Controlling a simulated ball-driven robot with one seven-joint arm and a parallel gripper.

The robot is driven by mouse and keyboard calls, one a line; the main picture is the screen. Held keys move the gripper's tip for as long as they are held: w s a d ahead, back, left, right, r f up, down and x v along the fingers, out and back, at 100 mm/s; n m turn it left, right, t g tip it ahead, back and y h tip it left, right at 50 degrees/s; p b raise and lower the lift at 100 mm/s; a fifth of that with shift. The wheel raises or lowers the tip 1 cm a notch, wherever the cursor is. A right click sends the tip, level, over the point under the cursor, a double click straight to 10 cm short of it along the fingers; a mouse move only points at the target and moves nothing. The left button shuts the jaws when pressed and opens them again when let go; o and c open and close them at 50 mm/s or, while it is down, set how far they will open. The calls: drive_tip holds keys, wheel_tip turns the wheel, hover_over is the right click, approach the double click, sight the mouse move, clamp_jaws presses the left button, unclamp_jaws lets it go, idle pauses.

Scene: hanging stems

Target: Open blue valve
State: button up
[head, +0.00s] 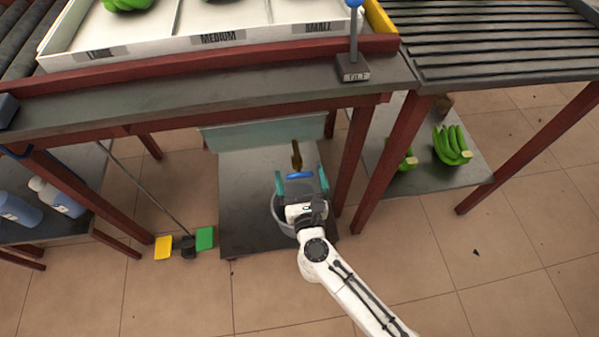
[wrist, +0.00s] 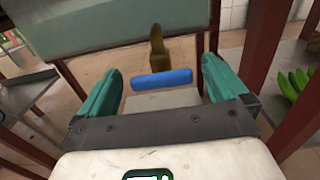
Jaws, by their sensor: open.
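The blue valve handle (head: 299,175) is a short bar below the tank, in front of the brass valve body (head: 296,155). In the wrist view the blue bar (wrist: 162,79) lies nearly level, crosswise to the upright brass part (wrist: 157,45). My gripper (head: 301,181) has its teal fingers spread, one on each side of the blue bar. In the wrist view my gripper (wrist: 162,70) shows nothing held, with gaps at both ends of the bar. I cannot tell exactly how deep the bar sits between the fingers.
A grey-green tank (head: 250,136) hangs under the bench. A bucket (head: 281,217) stands below my gripper on a dark low platform (head: 245,190). Red legs (head: 353,155) flank the space. Yellow and green pedals (head: 204,238) are left; bananas (head: 452,145) lie right.

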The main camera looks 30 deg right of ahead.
drive_tip(key=shift+w+d, duration=0.25)
drive_tip(key=shift+w, duration=0.45)
drive_tip(key=shift+c, duration=0.3)
drive_tip(key=c, duration=0.9)
